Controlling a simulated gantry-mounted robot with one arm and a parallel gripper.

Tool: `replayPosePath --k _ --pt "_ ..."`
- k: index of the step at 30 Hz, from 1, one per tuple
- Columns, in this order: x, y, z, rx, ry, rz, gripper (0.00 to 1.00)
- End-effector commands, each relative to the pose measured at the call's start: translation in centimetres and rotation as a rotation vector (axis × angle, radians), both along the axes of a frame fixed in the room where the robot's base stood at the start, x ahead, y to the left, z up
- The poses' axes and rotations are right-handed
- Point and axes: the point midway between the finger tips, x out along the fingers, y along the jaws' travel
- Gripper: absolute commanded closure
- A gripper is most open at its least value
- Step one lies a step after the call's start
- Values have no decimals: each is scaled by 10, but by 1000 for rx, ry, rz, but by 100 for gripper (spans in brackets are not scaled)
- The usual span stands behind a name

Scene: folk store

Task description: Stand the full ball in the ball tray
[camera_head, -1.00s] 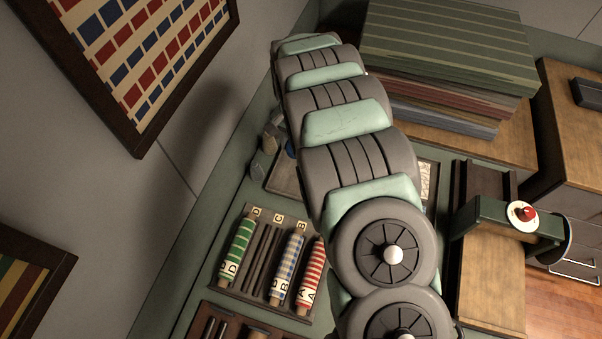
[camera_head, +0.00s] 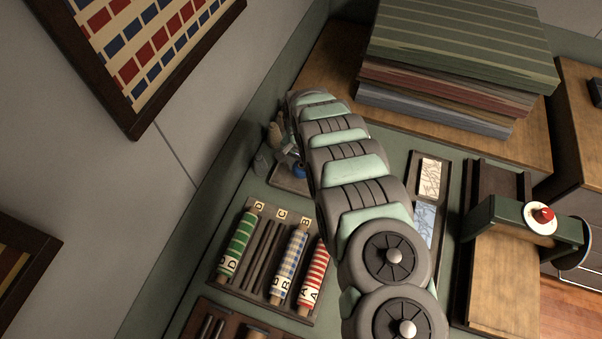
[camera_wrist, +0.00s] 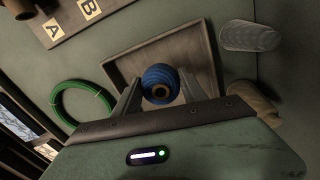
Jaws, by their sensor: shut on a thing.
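A blue wound ball (camera_wrist: 158,78) with a dark hole in its end sits between my gripper's fingers (camera_wrist: 160,90) in the wrist view. My gripper is shut on it. The shallow wooden tray (camera_wrist: 202,42) surrounds the ball in that view; whether the ball touches its floor I cannot tell. In the head view a small blue part of the ball (camera_head: 299,171) shows beside my arm, over the tray (camera_head: 284,181). My arm hides most of the tray there.
A rack (camera_head: 262,292) holds green, blue-checked and red-striped spools. In the wrist view a green ring (camera_wrist: 61,99) lies left of the tray, a grey ridged piece (camera_wrist: 250,36) at right. Stacked cloth (camera_head: 450,50) stands at the back, a stamped-top device (camera_head: 510,216) at right.

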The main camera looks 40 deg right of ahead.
Motion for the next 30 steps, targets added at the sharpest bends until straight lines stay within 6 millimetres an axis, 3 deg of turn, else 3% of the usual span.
replayPosePath --k 12,25,26,30 --pt "-1 2 -39 3 1 -1 70" --pt "0 1 -44 1 0 0 70" --pt "0 1 -43 1 0 0 49" --pt "0 0 -42 1 0 0 38"
